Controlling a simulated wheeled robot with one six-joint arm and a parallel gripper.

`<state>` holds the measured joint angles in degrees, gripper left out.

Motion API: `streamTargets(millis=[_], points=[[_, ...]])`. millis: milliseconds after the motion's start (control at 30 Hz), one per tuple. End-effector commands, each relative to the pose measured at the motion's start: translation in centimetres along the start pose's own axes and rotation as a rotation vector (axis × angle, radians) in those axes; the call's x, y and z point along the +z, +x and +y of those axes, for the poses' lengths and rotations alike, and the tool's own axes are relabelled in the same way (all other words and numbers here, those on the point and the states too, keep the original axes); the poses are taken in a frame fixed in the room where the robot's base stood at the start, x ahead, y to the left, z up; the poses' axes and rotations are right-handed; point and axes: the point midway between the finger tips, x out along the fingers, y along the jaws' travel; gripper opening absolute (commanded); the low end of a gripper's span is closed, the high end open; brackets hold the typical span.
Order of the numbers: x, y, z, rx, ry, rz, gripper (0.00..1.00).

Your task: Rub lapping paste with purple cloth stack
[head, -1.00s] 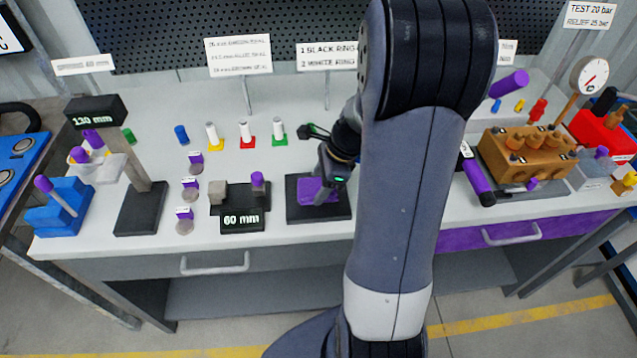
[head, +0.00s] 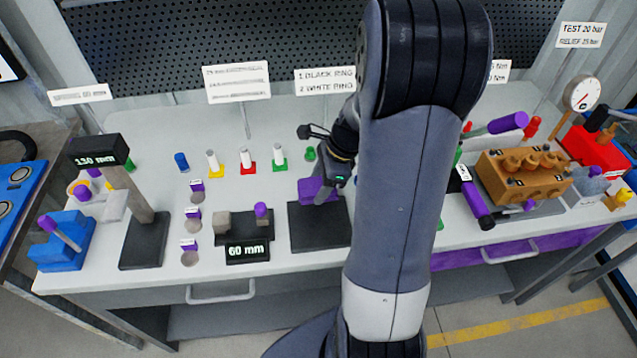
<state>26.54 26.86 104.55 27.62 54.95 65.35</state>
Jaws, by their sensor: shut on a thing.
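The purple cloth stack (head: 312,190) is a small purple block. My gripper (head: 328,192) is shut on it, pointing down beside my large arm link. The cloth stack shows at the far edge of a flat black plate (head: 318,232) on the bench. It seems lifted off the plate, but I cannot tell the exact gap. The black plate's near part is bare and dark. No lapping paste can be made out at this size. My arm hides the bench just right of the plate.
A black holder marked 60 mm (head: 246,250) stands just left of the plate. A 130 mm gauge stand (head: 148,215) and blue block (head: 62,240) are further left. Small coloured pegs stand behind. The brown pump block (head: 522,175) and black-purple tool (head: 476,200) are right.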

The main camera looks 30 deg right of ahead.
Motion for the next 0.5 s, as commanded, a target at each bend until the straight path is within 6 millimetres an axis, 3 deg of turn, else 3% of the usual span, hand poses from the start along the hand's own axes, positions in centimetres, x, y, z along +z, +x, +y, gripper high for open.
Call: streamTargets(millis=[233,500], points=[[0.8,-2.6,0.1,0.001,-0.005,0.001,0.35],[1.0,-3.0,0.1,0.002,-0.007,0.000,0.35]])
